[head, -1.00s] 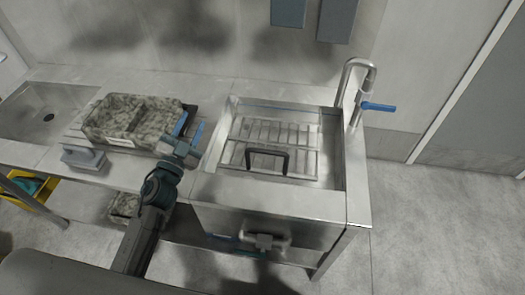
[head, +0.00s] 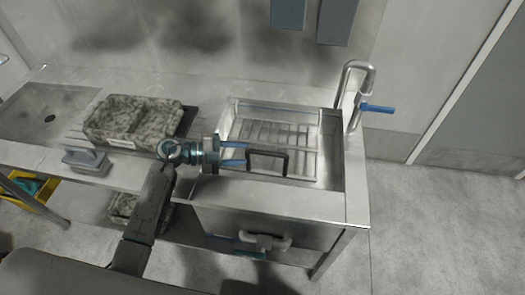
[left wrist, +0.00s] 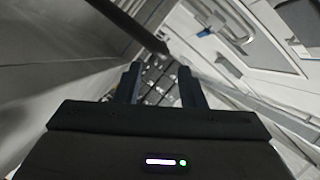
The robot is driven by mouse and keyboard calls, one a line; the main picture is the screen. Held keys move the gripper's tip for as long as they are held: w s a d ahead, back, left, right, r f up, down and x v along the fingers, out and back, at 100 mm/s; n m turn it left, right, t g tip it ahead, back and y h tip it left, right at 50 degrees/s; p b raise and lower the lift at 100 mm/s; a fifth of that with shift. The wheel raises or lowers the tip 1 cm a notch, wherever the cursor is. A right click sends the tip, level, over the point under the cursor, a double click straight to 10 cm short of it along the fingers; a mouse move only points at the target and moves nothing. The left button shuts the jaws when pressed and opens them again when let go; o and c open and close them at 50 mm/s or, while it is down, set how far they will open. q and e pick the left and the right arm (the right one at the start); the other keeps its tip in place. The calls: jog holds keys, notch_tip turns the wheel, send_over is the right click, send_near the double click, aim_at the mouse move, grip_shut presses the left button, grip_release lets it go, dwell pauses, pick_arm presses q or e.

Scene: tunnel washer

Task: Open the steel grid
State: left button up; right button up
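The steel grid (head: 288,135) lies flat inside the steel basin at the centre right of the head view. Its black handle (head: 285,158) stands up at the grid's front side. My left gripper (head: 246,154) is at the left end of the handle, its two blue fingers apart and pointing right at it. In the left wrist view, the fingers (left wrist: 158,90) are spread with nothing clearly between them, and a dark bar (left wrist: 128,25) runs beyond them. Whether the fingers touch the handle cannot be told. My right gripper is not in view.
The basin's front rim (head: 270,196) lies just in front of the grid. A tap with a blue lever (head: 378,108) stands at the back right. A speckled tray (head: 130,122) and a grey iron-like object (head: 86,158) sit on the counter to the left.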

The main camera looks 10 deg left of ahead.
aim_at(257, 153)
pick_arm(q)
jog(key=p+x, duration=0.1)
jog(key=x, duration=0.6)
jog(key=shift+w+d, duration=0.1)
jog(key=shift+d, duration=0.15)
grip_shut()
